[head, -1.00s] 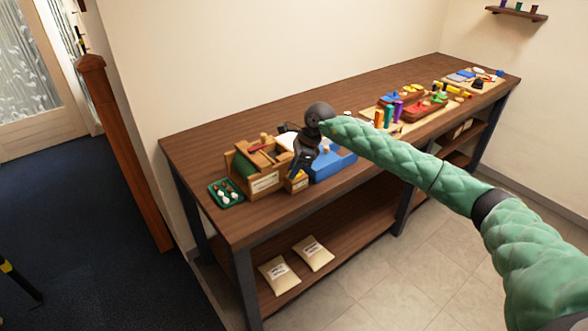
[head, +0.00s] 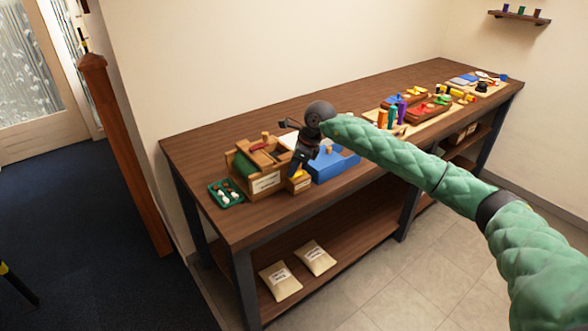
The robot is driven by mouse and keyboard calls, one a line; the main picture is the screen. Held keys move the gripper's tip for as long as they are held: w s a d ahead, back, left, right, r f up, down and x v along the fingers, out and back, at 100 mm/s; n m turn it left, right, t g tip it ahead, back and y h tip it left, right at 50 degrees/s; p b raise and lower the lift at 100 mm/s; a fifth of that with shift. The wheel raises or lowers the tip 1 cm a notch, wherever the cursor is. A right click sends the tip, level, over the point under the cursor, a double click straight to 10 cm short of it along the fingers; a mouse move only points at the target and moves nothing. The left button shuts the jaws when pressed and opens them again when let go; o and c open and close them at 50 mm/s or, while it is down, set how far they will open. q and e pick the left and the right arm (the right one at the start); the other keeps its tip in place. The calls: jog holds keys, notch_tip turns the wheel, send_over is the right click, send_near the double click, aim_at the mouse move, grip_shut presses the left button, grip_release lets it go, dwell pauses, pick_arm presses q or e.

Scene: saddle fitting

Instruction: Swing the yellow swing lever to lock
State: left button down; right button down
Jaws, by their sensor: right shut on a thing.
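My right gripper (head: 295,171) reaches down over a small wooden block (head: 300,186) on the bench. A small yellow part, which looks like the swing lever (head: 298,174), shows at its fingertips above the block. The fingers are shut on it, though they are dark and small and partly cover it. The lever's exact angle cannot be told. My left gripper is not in view.
A wooden box (head: 266,183) and a green tray (head: 225,195) stand left of the block. A blue block (head: 331,168) stands close on its right. Coloured parts crowd the right of the bench (head: 210,138); its back left is clear.

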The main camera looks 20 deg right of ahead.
jog(key=shift+w+r, duration=0.1)
jog(key=c, duration=1.3)
grip_release()
jog(key=shift+r, duration=0.1)
